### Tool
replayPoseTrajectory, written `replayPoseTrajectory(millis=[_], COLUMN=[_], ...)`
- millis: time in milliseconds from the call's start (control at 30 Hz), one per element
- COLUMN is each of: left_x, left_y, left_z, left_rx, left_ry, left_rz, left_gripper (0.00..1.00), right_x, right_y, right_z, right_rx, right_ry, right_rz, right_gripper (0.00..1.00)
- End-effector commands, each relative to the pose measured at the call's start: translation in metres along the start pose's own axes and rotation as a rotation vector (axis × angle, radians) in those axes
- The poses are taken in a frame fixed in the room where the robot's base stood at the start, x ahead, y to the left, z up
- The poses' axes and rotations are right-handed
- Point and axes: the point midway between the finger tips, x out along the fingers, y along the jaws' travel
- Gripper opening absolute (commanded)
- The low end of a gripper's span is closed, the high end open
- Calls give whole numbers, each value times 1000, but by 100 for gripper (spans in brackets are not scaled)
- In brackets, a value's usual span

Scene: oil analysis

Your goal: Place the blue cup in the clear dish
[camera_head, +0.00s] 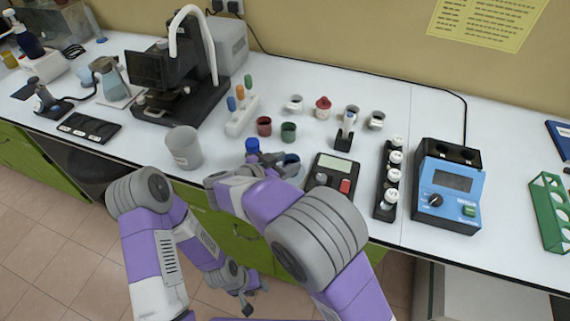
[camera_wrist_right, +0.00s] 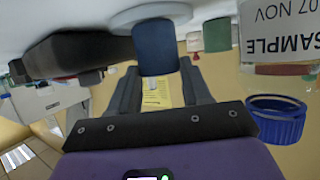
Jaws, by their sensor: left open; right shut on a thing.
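The blue cup (camera_wrist_right: 155,48) is between the fingers of my right gripper (camera_wrist_right: 158,72) in the wrist view, which looks upside down. My right gripper is shut on it. A pale round dish (camera_wrist_right: 150,15) shows right at the cup's base; I cannot tell whether the cup touches it. In the head view the blue cup (camera_head: 291,160) shows at the bench's front edge, partly hidden by my right arm; the dish is not clear there. My left gripper (camera_head: 246,303) is open and empty, low in front of the bench.
A blue-capped sample bottle (camera_head: 252,147) stands close to my right gripper; its cap (camera_wrist_right: 275,120) is near in the wrist view. A beaker (camera_head: 184,147) is to its left. Red (camera_head: 264,126) and green cups (camera_head: 288,132) stand behind. A scale (camera_head: 333,173) is on the right.

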Motion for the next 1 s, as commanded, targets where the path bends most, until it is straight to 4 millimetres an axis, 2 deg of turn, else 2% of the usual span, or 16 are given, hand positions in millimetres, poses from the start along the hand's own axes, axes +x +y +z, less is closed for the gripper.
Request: replayPoseTrajectory(millis=[400,433,600,867,1000], left_x=[6,6,5,4,-3], left_y=[-2,-2,-2,-2,1], left_z=[0,0,0,0,0], left_rx=[0,0,0,0,0], left_ry=[0,0,0,0,0], left_rz=[0,0,0,0,0], left_gripper=[43,43,43,43,43], right_x=[1,1,1,1,-1], right_y=[0,0,0,0,0], right_z=[3,3,2,1,-3], right_rx=[2,2,2,1,0], right_ry=[0,0,0,0,0], right_rz=[-1,0,0,0,0], right_gripper=[18,50,74,74,74])
